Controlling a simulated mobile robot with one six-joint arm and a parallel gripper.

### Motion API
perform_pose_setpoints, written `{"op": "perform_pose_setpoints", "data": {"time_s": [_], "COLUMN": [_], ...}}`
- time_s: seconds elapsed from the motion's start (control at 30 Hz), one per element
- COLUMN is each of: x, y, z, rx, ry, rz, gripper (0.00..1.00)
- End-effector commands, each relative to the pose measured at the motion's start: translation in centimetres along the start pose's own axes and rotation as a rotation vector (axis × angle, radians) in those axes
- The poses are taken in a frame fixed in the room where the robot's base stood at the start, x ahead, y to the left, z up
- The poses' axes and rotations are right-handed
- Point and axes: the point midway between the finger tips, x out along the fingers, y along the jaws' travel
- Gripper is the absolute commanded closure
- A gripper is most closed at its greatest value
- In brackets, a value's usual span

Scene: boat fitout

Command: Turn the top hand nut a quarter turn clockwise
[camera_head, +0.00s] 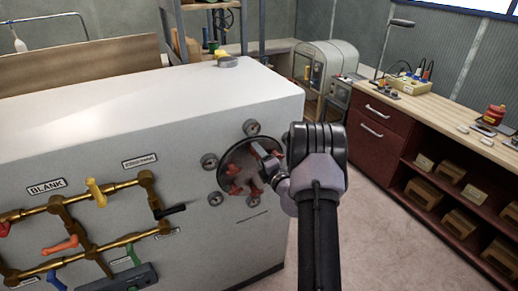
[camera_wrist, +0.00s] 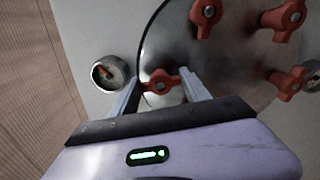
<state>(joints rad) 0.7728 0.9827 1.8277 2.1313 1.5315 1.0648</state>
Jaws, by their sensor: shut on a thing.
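A round dark cover plate (camera_head: 237,158) with several red hand nuts is on the side of the white cabinet. It also shows in the wrist view (camera_wrist: 225,60). My gripper (camera_head: 262,152) is at the plate's upper part. In the wrist view, my gripper's fingers (camera_wrist: 163,92) are shut on a red hand nut (camera_wrist: 160,81) at the plate's edge, apparently the top one. The head view hides this nut behind my gripper. Other red hand nuts (camera_wrist: 206,17) are on the plate, clear of my fingers.
Round grey fittings (camera_head: 251,127) surround the plate; one is close to my fingers in the wrist view (camera_wrist: 106,73). Brass pipes with coloured valve handles (camera_head: 97,192) are at the left. A wooden workbench (camera_head: 440,110) stands at the right, with floor between.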

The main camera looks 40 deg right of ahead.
Motion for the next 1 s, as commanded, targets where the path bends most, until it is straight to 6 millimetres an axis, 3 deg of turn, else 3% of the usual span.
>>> {"op": "perform_pose_setpoints", "data": {"time_s": [0.4, 0.97, 1.0], "x": [-0.01, -0.01, -0.01], "y": [-0.02, -0.11, -0.11], "z": [0.01, -0.01, -0.01], "rx": [0.181, 0.209, 0.209], "ry": [0.0, 0.0, 0.0], "rz": [-0.001, 0.0, 0.0], "gripper": [0.86, 0.86, 0.44]}}
